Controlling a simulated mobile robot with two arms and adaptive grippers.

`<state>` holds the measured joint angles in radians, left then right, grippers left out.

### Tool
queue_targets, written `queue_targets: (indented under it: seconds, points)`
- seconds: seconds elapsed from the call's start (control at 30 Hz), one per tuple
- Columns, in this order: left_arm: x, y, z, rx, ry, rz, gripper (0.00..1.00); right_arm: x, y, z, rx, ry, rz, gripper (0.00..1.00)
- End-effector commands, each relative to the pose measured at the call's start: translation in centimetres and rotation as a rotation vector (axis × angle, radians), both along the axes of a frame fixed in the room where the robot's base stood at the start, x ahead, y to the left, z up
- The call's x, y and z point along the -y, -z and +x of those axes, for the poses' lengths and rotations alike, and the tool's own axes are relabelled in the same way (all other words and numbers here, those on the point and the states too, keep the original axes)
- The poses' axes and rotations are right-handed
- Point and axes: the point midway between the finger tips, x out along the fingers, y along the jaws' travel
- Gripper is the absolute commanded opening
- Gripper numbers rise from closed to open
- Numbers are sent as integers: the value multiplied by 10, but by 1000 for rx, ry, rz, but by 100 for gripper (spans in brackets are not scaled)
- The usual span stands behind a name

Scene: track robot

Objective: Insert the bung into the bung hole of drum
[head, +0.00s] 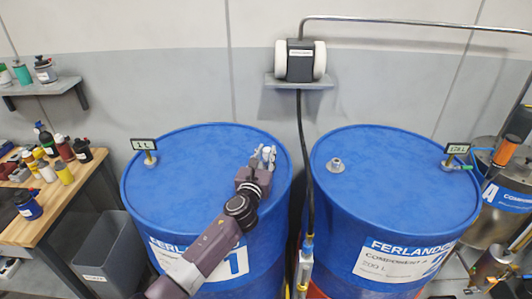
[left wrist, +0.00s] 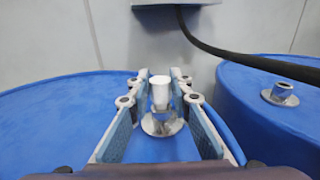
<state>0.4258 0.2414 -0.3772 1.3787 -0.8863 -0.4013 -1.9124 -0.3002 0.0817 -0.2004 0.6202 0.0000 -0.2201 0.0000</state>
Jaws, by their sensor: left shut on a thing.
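My left gripper (head: 264,158) reaches over the right part of the lid of the left blue drum (head: 190,185), labelled 1. In the left wrist view, its two padded fingers (left wrist: 160,98) are shut on the bung (left wrist: 160,88), a small pale upright cylinder. Directly below it is the round metal flange of the bung hole (left wrist: 162,125) on the blue lid. The bung looks in line with the hole; I cannot tell how deep it sits in the hole. In the head view the fingers largely hide the hole.
A second blue drum (head: 400,185), labelled 2, stands close on the right with its own metal neck (head: 336,165). A black hose (head: 304,150) hangs between the drums. A gauge (head: 144,145) stands on the left drum. A cluttered workbench (head: 55,195) is at the left.

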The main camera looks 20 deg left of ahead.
Motion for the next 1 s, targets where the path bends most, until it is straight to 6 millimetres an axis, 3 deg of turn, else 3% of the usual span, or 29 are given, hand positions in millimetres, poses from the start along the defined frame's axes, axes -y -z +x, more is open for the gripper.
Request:
queue_targets:
  seconds: [0.53, 0.57, 0.73, 1.0]
  points:
    - [0, 15, 0, 0, 0, 2, 0, -3, 13, 0, 0, 2, 3, 43]
    - [0, 14, 0, 0, 0, 2, 20, -3, 12, 0, 0, 2, 3, 43]
    - [0, 14, 0, 0, 0, 1, 39, -3, 12, 0, 0, 2, 3, 43]
    - [0, 14, 0, 0, 0, 1, 39, -1, 12, 1, 1, 1, 1, 43]
